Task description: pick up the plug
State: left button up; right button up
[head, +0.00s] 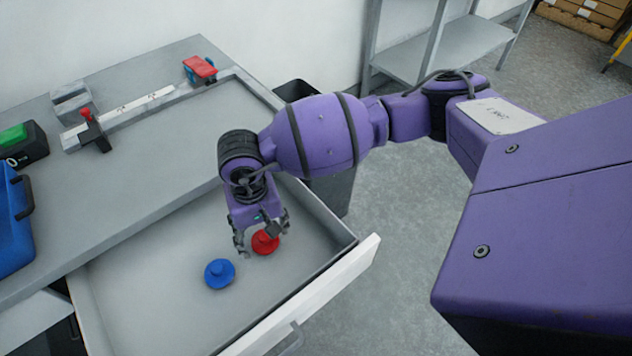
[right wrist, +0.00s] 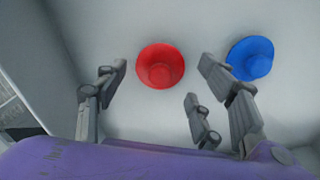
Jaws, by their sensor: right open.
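Two plugs stand in the open drawer (head: 150,308). The red plug (head: 265,243) is partly covered by my right gripper (head: 262,248) in the head view. The blue plug (head: 219,273) stands to the left and nearer in the head view. My right gripper is open and empty above the drawer floor, close to the red plug. In the right wrist view the red plug (right wrist: 160,66) shows in the space between the spread fingers, beyond their tips. The blue plug (right wrist: 250,58) shows outside the fingers on the right. My left gripper is not in view.
The drawer's white front panel (head: 313,301) and side walls surround the plugs. A dark bin (head: 335,185) stands beside the drawer.

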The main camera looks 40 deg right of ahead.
notch_tip(320, 180, down, 2)
jog(key=shift+f, duration=0.2)
jog(key=shift+w+r, duration=0.1)
jog(key=c, duration=0.9)
